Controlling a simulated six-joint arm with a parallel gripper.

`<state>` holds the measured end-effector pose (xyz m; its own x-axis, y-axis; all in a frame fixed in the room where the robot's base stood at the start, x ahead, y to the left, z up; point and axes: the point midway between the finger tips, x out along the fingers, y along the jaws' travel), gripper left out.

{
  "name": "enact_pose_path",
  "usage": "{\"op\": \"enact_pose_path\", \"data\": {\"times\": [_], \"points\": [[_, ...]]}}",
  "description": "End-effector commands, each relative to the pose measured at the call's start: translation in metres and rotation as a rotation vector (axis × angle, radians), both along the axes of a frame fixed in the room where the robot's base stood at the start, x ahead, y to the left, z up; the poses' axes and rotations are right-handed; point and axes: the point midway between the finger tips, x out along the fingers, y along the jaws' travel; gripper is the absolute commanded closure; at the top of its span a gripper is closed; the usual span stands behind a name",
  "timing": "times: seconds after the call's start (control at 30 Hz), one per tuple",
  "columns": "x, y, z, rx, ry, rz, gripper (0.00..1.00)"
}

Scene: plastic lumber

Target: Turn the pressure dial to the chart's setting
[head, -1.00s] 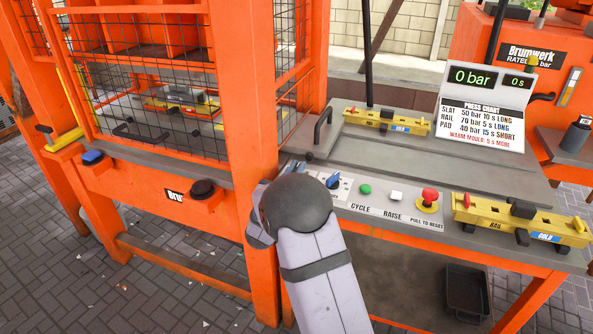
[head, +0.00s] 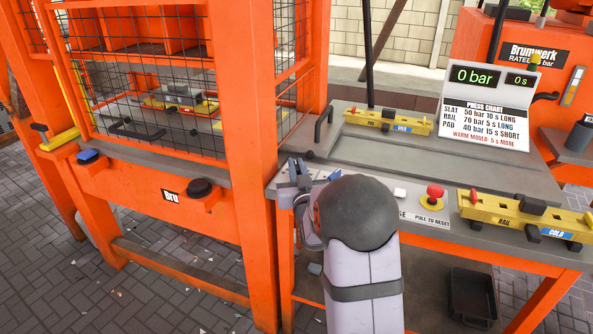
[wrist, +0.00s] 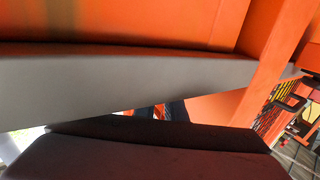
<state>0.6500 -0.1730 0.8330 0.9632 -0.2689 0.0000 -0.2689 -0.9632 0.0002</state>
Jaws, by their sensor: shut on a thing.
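My gripper (head: 298,176) is at the left end of the control strip, over the pressure dial's place. It is shut on the dial, which its fingers mostly hide, so the pointer and scale cannot be read. The press chart (head: 484,123) on the white display box gives SLAT 50 bar, RAIL 70 bar and PAD 40 bar. The readout (head: 472,75) above it shows 0 bar. In the wrist view, a dark gripper part (wrist: 140,155) fills the bottom; the dial cannot be made out there.
A blue selector (head: 335,175) sits just right of my gripper. A white button (head: 400,193) and red stop knob (head: 434,193) stand farther right. Yellow moulds, one marked RAIL (head: 515,212), lie on the bench. The orange press frame (head: 243,150) rises close on the left.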

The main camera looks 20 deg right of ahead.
Motion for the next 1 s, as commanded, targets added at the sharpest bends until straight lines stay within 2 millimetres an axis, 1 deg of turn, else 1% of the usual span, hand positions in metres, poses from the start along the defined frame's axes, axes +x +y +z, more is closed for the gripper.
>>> {"op": "enact_pose_path", "data": {"times": [0.43, 0.47, 0.5, 0.53, 0.87, 1.0], "points": [[-0.0001, -0.0001, -0.0008, 0.001, 0.003, 0.010, 1.00], [-0.0001, -0.0001, -0.0009, 0.001, 0.003, 0.010, 0.85], [-0.0001, -0.0001, -0.0008, 0.001, 0.003, 0.010, 0.76], [-0.0001, -0.0001, -0.0008, 0.001, 0.003, 0.010, 0.71], [-0.0009, 0.0002, -0.0001, 0.000, 0.001, 0.010, 0.71], [-0.0075, 0.0020, 0.0001, 0.000, 0.000, 0.010, 0.71]]}}
